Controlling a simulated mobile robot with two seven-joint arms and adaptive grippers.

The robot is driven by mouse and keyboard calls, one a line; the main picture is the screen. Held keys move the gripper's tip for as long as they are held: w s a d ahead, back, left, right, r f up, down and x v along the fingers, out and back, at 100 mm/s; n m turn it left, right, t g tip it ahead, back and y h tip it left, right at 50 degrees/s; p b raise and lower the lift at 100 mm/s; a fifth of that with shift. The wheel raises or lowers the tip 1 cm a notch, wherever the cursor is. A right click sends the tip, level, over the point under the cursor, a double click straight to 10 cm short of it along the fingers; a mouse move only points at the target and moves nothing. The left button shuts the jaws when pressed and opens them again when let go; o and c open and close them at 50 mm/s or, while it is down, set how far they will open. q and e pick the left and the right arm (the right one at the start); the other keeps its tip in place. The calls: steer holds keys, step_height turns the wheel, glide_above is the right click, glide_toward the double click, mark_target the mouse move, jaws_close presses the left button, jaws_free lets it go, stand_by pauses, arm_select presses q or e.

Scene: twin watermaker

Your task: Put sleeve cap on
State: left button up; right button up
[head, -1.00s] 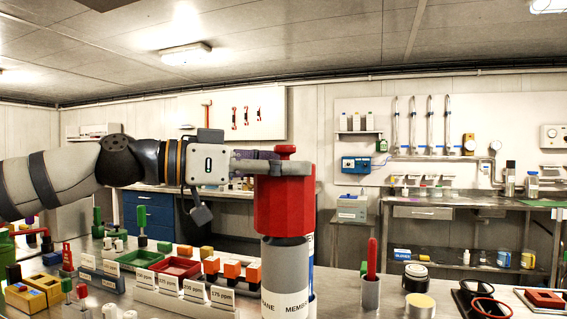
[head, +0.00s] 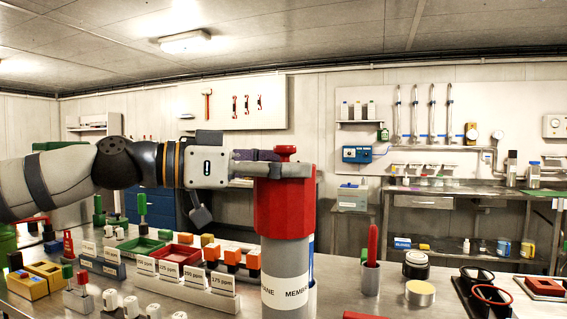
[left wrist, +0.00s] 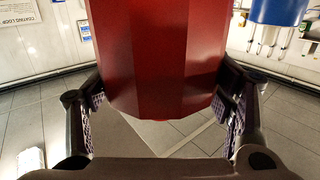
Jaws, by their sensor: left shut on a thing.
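The red faceted sleeve cap (head: 284,208), with a small knob on top, is upright over the grey membrane cylinder (head: 285,258), which stands upright and carries a white label. The cap's lower edge hides the cylinder's top, and the two look in line. How far the cap is seated cannot be told. My left gripper (head: 270,169) comes in level from the left and is shut on the cap near its top. In the left wrist view the cap (left wrist: 165,50) fills the space between both fingers. My right gripper is not in view.
A blue-and-white cylinder (head: 312,262) stands close behind the grey one. Labelled holders (head: 185,288), a green tray (head: 141,246) and a red tray (head: 176,257) lie to the left. A grey cup with a red handle (head: 371,270) and a dark jar (head: 415,264) stand to the right.

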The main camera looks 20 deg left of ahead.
arm_select(q)
steer(key=shift+f, duration=0.5)
steer(key=o, duration=1.2)
steer(key=v, duration=1.2)
